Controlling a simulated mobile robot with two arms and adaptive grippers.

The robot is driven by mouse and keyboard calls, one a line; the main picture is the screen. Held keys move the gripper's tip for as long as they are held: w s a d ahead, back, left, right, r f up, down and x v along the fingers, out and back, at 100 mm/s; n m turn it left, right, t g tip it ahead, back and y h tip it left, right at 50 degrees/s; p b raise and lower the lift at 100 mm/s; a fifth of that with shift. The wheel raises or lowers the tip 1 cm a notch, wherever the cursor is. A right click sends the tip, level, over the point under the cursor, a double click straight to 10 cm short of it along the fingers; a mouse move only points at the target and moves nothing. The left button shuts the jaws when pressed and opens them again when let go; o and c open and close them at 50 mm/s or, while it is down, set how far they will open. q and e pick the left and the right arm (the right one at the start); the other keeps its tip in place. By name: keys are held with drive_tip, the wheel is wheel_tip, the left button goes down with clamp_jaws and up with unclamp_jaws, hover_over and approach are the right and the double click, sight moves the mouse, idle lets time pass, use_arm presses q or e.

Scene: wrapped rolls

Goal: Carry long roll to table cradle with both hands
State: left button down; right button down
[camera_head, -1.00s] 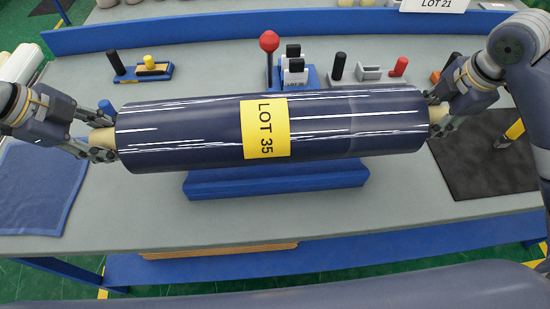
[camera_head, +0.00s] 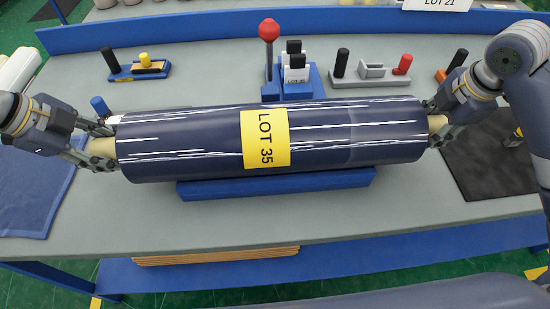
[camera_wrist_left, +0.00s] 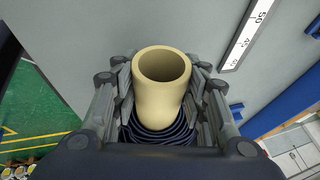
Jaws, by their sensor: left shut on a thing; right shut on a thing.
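The long roll (camera_head: 200,150) has a dark blue wrap and a yellow LOT 35 label. It lies crosswise and nearly level, a little lower at its left end. My left gripper (camera_head: 106,148) is shut on the pale core (camera_wrist_left: 162,85) at the left end. My right gripper (camera_head: 440,124) is shut on the core at the right end. The blue cradle (camera_head: 278,184) on the grey table (camera_head: 420,215) shows just below the roll's front side. Its upper part is hidden by the roll, so I cannot tell whether they touch.
Behind the roll stand a red-knobbed post (camera_head: 269,60), a blue holder with black-handled tools (camera_head: 293,80) and a grey tool rack (camera_head: 370,72). A blue cloth (camera_head: 35,190) lies left and a dark mat (camera_head: 488,165) right. The table front is clear.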

use_arm(q)
drive_tip(key=shift+f, duration=0.25)
use_arm(e)
drive_tip(key=shift+f, duration=0.25)
use_arm(q)
drive_tip(key=c, duration=0.9)
unclamp_jaws()
drive_tip(key=shift+c, duration=0.2)
use_arm(e)
drive_tip(key=c, duration=0.9)
unclamp_jaws()
drive_tip(key=shift+c, duration=0.2)
use_arm(q)
drive_tip(key=shift+s+r, duration=0.1)
use_arm(e)
drive_tip(key=shift+s+r, duration=0.1)
use_arm(q)
drive_tip(key=v, duration=1.2)
use_arm(e)
drive_tip(key=v, duration=1.2)
